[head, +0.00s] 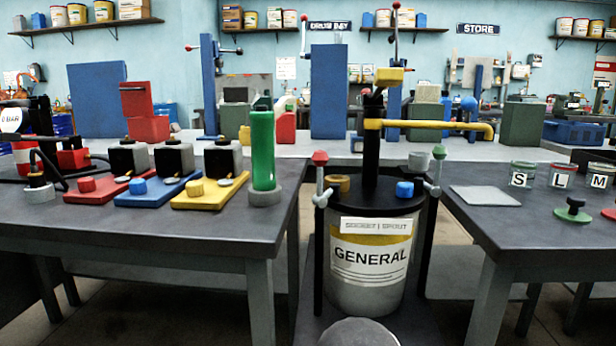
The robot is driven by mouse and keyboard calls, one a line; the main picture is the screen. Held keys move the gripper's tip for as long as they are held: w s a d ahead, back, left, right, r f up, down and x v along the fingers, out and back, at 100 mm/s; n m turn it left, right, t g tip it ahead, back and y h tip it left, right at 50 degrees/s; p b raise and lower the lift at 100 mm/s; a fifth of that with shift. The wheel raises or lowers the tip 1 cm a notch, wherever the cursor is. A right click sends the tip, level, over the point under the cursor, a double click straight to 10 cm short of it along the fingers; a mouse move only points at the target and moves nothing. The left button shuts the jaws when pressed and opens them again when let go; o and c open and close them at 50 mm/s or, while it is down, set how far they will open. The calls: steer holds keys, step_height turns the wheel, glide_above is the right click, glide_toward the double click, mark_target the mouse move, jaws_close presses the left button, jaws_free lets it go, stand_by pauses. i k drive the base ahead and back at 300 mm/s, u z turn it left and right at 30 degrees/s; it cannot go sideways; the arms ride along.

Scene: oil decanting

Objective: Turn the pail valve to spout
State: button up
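The pail (368,262) is white with a yellow band and the word GENERAL, and it stands between two tables. Its plate (376,226) reads SOCKET | SPOUT. A black pump column (371,150) rises from its black lid, with a yellow spout (440,125) reaching right and bending down at its end. A yellow block (389,77) sits at the column's top. A blue knob (405,188) and a brownish ring-shaped fitting (337,183) are on the lid. I cannot tell which part is the valve, or its setting. My gripper is not in view.
The left table holds coloured trays (210,195) and a green cylinder (263,150). The right table holds a grey plate (486,195) and jars marked S, L, M (522,175).

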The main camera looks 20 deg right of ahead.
mark_target(404, 190)
steer(key=z, duration=1.3)
